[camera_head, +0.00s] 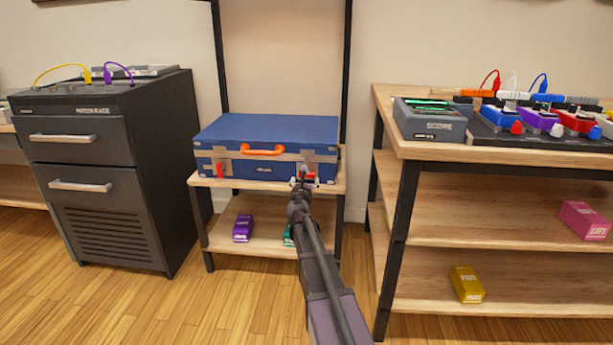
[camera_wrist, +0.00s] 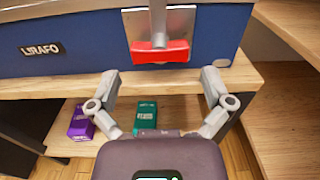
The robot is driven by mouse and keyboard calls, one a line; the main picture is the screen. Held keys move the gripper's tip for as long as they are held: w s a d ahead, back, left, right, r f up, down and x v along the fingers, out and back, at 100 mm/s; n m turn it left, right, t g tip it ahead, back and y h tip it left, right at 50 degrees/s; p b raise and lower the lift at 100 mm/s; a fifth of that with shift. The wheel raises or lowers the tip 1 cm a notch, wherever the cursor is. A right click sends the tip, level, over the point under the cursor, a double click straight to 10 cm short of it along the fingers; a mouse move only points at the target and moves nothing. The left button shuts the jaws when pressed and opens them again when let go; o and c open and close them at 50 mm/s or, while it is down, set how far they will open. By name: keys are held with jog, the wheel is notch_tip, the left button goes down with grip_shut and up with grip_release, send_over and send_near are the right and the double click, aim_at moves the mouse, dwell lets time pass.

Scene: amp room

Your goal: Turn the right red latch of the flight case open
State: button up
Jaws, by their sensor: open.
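The blue flight case (camera_head: 267,138) lies shut on a small wooden shelf, with an orange handle (camera_head: 262,150) on its front. Its left red latch (camera_head: 219,169) shows left of the handle. The right red latch (camera_wrist: 159,51) is a red bar on a metal plate in the wrist view, set crosswise below a grey rod. In the head view my arm mostly hides this latch. My gripper (camera_wrist: 158,85) is open and empty, its fingers spread below and to either side of the right latch, with no contact visible.
The shelf board (camera_wrist: 185,78) runs under the case. Purple (camera_head: 243,228) and teal (camera_wrist: 146,115) boxes lie on the lower shelf. A dark cabinet (camera_head: 105,150) stands left; a wooden bench (camera_head: 500,154) with pedals stands close on the right.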

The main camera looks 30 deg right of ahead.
aim_at(307, 176)
jog(key=shift+x, duration=2.4)
jog(key=c, duration=0.9)
jog(key=shift+o, duration=0.2)
jog(key=shift+m, duration=0.4)
jog(key=m, duration=0.8)
jog(key=shift+m, duration=0.3)
jog(key=m, duration=0.4)
jog(key=shift+m, duration=0.3)
jog(key=shift+d+f+m, duration=0.1)
jog(key=shift+m, duration=1.9)
